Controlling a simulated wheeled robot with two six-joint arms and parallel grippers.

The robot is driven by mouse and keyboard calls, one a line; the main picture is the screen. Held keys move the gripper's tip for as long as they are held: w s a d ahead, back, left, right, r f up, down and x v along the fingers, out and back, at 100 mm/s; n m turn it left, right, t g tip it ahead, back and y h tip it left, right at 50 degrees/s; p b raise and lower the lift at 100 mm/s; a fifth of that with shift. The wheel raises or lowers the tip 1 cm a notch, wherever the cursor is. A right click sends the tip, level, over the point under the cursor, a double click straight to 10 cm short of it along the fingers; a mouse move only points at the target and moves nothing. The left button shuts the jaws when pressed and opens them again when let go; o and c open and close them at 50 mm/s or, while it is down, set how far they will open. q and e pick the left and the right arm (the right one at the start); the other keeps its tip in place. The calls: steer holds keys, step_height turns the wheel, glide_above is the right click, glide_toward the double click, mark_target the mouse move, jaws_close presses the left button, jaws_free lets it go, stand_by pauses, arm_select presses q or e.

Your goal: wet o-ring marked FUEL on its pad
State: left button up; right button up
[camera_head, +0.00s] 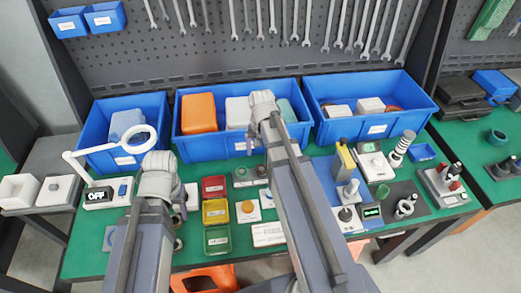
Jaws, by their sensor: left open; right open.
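My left arm comes up from the lower left and ends at a grey joint above the front of the green bench. My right arm reaches over the middle to a grey joint in front of the blue bins. No FUEL marking is readable. Small red (214,187), yellow (215,211) and green (217,239) trays stand in a column between the arms. I cannot identify the pad.
Blue bins (190,151) line the back under hanging wrenches. A white ring lamp (139,139) stands at left, its base showing OFF. Test devices (374,163) crowd the right.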

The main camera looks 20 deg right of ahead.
mark_target(261, 169)
arm_select(q)
step_height(261, 169, down, 8)
steer(key=b, duration=0.7)
steer(key=shift+r, duration=0.2)
arm_select(e)
step_height(261, 169, down, 8)
steer(key=shift+r, duration=0.2)
steer(key=c, duration=1.3)
steer(key=o, duration=0.6)
steer(key=c, duration=0.4)
arm_select(q)
steer(key=shift+r, duration=0.15)
arm_select(e)
steer(key=shift+r, duration=0.1)
arm_select(q)
steer(key=shift+r, duration=0.1)
arm_select(e)
steer(key=shift+r, duration=0.15)
arm_select(q)
steer(key=shift+r+p, duration=1.6)
steer(key=shift+p, duration=0.1)
arm_select(e)
steer(key=shift+r, duration=1.55)
